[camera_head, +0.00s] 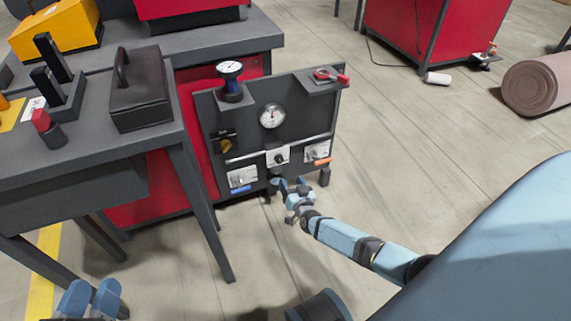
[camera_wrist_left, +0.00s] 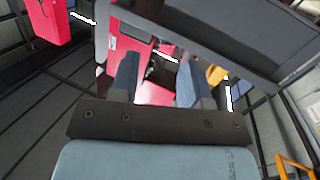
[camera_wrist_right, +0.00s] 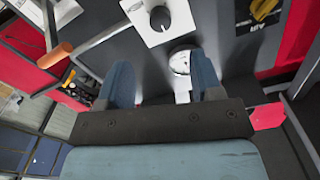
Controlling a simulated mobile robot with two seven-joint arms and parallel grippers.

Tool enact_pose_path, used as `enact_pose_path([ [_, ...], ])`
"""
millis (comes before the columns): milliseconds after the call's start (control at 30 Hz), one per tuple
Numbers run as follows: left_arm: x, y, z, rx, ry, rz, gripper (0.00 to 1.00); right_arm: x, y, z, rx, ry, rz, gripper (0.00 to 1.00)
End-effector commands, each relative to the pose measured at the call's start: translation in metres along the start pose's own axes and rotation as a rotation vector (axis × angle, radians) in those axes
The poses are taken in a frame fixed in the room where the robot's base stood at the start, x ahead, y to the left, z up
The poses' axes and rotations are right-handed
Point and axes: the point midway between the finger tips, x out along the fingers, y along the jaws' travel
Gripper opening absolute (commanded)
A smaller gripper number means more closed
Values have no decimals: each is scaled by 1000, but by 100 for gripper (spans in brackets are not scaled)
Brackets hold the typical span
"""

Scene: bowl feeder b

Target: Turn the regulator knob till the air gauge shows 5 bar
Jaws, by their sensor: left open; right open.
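A grey panel (camera_head: 205,112) carries a round white gauge (camera_head: 272,116); its reading is too small to make out. Below the gauge, a black knob (camera_head: 279,159) sits on a white plate, also seen in the right wrist view (camera_wrist_right: 160,18). My left gripper (camera_head: 90,296) is open and empty at bottom left.
A yellow knob (camera_head: 226,146) is on the panel's left. White plates with fittings (camera_head: 241,178) (camera_head: 317,151) flank the middle, and a red-handled valve (camera_head: 328,75) is at top right. A grey table (camera_head: 90,150) bearing a dark box (camera_head: 138,92) stands left.

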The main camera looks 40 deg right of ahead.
Motion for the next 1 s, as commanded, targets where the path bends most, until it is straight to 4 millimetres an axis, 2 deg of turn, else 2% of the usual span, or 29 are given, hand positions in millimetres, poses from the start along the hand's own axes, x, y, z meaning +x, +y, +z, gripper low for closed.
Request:
enact_pose_path([
  [100,-2,4,-3,-41,-19,0,43,-20,0,-2,0,-1,1,60],
  [300,-4,7,-2,-66,-25,0,43,-35,0,-1,0,1,0,60],
  [1000,-4,7,-4,-67,-17,2,43,-36,0,0,0,0,0,60],
])
